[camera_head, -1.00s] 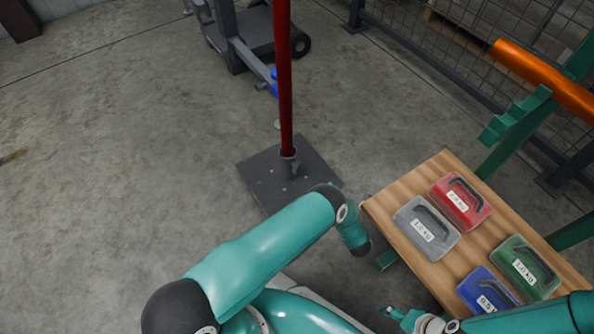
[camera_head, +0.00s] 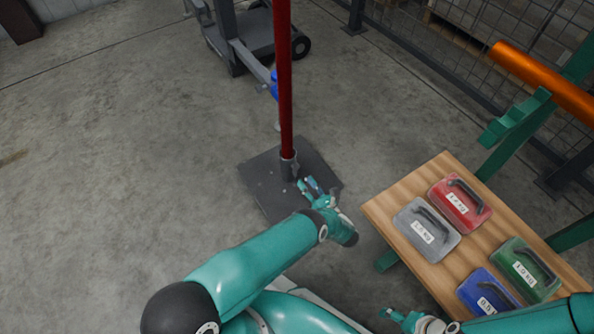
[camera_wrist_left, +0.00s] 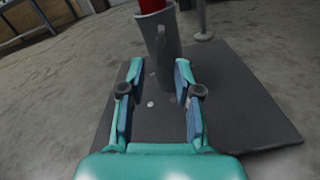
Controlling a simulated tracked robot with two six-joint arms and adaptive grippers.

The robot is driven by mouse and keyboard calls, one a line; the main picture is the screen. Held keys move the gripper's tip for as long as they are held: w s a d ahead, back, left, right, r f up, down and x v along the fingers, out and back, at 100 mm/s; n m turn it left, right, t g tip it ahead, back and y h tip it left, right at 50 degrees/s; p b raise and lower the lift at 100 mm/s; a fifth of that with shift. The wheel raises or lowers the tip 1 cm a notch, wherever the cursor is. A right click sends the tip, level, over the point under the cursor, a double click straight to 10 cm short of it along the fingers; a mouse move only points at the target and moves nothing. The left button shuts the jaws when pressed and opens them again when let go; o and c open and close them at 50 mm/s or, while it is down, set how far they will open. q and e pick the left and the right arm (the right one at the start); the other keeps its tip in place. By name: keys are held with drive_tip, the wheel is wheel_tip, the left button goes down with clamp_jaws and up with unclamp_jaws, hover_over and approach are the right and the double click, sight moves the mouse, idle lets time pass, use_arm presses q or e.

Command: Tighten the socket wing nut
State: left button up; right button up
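A red pole (camera_head: 284,80) stands upright in a grey socket (camera_head: 288,165) on a dark square base plate (camera_head: 262,185). In the left wrist view the socket (camera_wrist_left: 172,60) rises just beyond my fingertips, with a narrow grey part (camera_wrist_left: 161,44) on its near side that may be the wing nut; its exact form is unclear. My left gripper (camera_head: 308,182) is at the socket's lower right. Its fingers are apart with nothing between them in the left wrist view (camera_wrist_left: 159,72). My right gripper (camera_head: 388,312) is by the table's lower left edge; its fingers are too small to judge.
A wooden table (camera_head: 395,240) on the right carries red (camera_head: 460,215), grey (camera_head: 412,217), green (camera_head: 520,290) and blue (camera_head: 475,300) cases with handles. A wheeled grey cart (camera_head: 240,45) stands behind the pole. The floor to the left is clear.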

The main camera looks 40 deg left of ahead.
use_arm(q)
drive_tip(key=b+x, duration=0.1)
drive_tip(key=x, duration=0.6)
drive_tip(key=shift+b, duration=0.3)
clamp_jaws()
drive_tip(key=shift+d+f, duration=0.1)
